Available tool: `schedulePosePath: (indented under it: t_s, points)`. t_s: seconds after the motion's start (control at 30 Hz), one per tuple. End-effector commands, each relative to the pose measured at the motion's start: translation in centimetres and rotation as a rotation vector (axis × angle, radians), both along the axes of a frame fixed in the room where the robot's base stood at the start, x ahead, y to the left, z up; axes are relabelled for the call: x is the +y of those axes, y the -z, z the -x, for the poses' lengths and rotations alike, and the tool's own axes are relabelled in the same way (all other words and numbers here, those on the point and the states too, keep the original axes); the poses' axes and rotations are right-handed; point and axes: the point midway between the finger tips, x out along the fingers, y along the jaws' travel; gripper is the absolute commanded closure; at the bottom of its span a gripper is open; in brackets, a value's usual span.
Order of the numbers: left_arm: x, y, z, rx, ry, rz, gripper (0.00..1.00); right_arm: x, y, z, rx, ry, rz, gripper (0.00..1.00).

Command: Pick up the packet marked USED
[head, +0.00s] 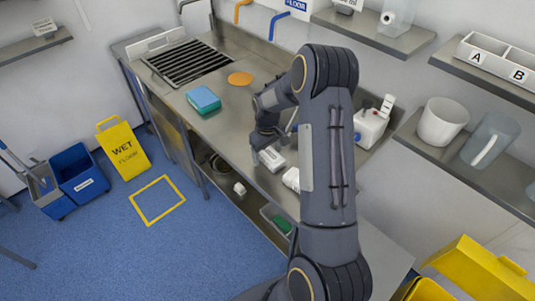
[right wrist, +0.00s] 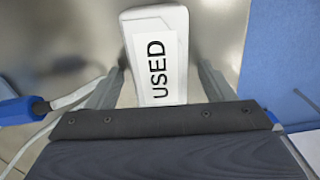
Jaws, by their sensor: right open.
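The packet marked USED is a white block with a label in black letters, seen close up in the right wrist view (right wrist: 157,60). In the head view a white packet (head: 271,158) lies on the steel counter (head: 215,122) under my right gripper (head: 268,146). In the right wrist view my right gripper (right wrist: 160,90) is open, with one finger on each side of the packet. Whether the fingers touch it cannot be told. A second white item (head: 291,179) lies just to the right, partly hidden by my right arm. My left gripper is not in view.
Shelves with a white jug (head: 442,121) overhang on the right.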

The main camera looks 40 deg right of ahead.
Motion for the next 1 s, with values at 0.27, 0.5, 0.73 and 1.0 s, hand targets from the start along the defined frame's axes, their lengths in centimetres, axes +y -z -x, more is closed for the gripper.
schedulePosePath:
  t_s: [0.27,0.5,0.73,1.0]
  points:
    - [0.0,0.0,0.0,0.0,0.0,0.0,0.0,0.0,0.0,0.0,-0.001,0.001,0.0,0.47]
    - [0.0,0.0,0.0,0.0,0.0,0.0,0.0,0.0,-0.1,0.0,-0.001,0.001,0.0,0.74]
    - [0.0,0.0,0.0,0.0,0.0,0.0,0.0,0.0,-0.2,0.0,-0.002,0.001,0.0,0.74]
    - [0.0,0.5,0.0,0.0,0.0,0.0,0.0,-0.1,-2.5,-0.1,-0.006,0.001,0.002,0.74]
